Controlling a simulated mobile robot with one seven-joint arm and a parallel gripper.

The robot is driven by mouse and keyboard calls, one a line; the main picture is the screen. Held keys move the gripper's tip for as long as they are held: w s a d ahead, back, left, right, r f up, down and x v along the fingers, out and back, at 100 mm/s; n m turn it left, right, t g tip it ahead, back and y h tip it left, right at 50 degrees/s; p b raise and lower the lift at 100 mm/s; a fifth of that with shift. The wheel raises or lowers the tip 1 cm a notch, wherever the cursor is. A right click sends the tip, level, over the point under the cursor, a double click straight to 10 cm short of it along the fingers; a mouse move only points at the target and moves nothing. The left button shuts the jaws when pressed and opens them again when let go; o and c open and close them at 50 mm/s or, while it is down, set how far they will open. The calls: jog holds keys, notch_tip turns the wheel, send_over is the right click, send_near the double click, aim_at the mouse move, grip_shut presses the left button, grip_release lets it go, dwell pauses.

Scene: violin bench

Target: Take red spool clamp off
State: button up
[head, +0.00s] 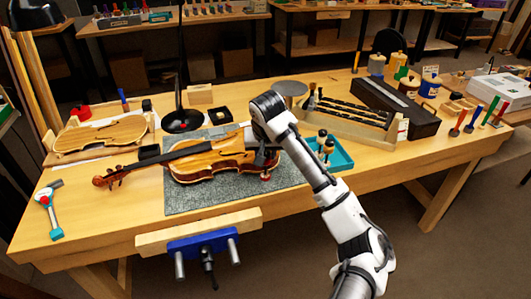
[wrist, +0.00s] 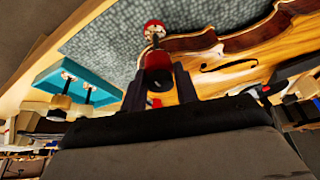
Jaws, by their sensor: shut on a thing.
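The violin (head: 210,162) lies on the grey mat (head: 190,202), with its neck to the left. The red spool clamp (wrist: 154,28) is at the edge of the violin body (wrist: 238,45); its red lower end also shows in the head view (head: 266,177). I cannot tell whether the clamp still touches the violin.
A teal tray (head: 342,160) with several pale-topped clamps stands right of the mat; it also shows in the wrist view (wrist: 45,84). A wooden rack (head: 330,122) and a black case (head: 398,108) stand behind. A blue vise (head: 205,243) sits at the front edge.

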jog(key=shift+s+f, duration=0.1)
jog(key=shift+s, duration=0.1)
dwell(0.4)
jog(key=shift+s+d, duration=0.1)
jog(key=shift+s, duration=0.1)
jog(key=shift+s+d, duration=0.15)
jog(key=shift+s, duration=0.2)
dwell(0.5)
jog(key=shift+s+d, duration=0.3)
jog(key=shift+s, duration=0.65)
notch_tip(320, 180, up, 7)
jog(key=p, duration=0.6)
jog(key=shift+p, duration=0.4)
